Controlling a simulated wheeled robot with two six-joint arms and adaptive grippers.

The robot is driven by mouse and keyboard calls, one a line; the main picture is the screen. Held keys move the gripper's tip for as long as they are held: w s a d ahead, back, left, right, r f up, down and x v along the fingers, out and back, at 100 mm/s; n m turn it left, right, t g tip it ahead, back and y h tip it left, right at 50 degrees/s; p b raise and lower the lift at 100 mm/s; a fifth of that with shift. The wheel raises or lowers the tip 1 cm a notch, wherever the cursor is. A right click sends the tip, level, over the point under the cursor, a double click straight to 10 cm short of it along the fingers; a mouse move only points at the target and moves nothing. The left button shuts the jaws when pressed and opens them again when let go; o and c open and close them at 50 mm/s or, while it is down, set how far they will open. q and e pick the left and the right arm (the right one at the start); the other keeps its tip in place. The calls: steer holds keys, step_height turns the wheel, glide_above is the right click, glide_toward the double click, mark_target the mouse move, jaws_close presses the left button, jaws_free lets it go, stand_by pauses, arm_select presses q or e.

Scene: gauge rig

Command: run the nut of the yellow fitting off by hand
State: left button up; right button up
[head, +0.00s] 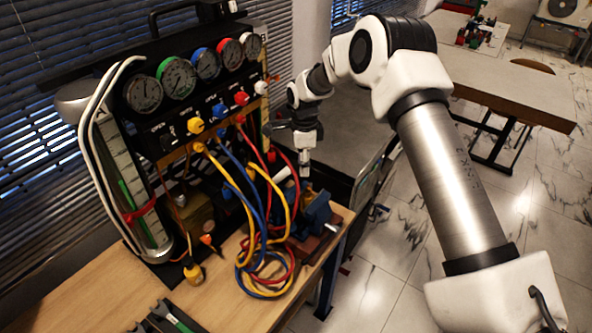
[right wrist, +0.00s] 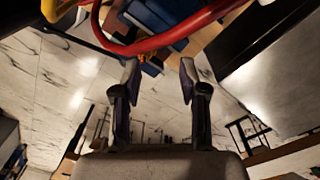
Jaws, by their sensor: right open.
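Yellow fittings show on the gauge rig in the head view: a yellow knob (head: 195,125) on the manifold and, below it, the yellow hose's end fitting (head: 199,147). I cannot make out the nut itself at this size. My right gripper (head: 304,170) points down to the right of the manifold, near the red hose and apart from the yellow fittings. In the right wrist view its two fingers (right wrist: 159,75) are spread with nothing between them. A red hose (right wrist: 150,45) crosses just beyond the fingertips there. My left gripper is not in view.
Several round gauges (head: 178,77) top the rig. Yellow, blue and red hoses (head: 262,270) hang in loops onto the wooden bench (head: 110,290). A blue vise (head: 315,212) stands at the bench's right edge. Dark tools (head: 165,318) lie at the front. The bench's left front is clear.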

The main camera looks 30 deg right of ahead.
mark_target(309, 188)
steer(key=s+f, duration=0.1)
steer(key=s+p, duration=0.1)
steer(key=s, duration=0.1)
steer(key=s+f+p, duration=0.1)
steer(key=shift+s+f, duration=0.25)
steer(key=shift+f, duration=0.05)
steer(key=w+f, duration=0.2)
steer(key=f, duration=0.1)
steer(key=shift+w+f, duration=0.15)
steer(key=shift+f, duration=0.05)
steer(key=shift+w+f, duration=0.1)
steer(key=shift+w, duration=0.05)
steer(key=shift+s+r, duration=0.4)
steer(key=shift+s, duration=0.1)
jaws_close()
steer(key=shift+s+r, duration=0.1)
steer(key=shift+s, duration=0.05)
steer(key=shift+w+f, duration=0.2)
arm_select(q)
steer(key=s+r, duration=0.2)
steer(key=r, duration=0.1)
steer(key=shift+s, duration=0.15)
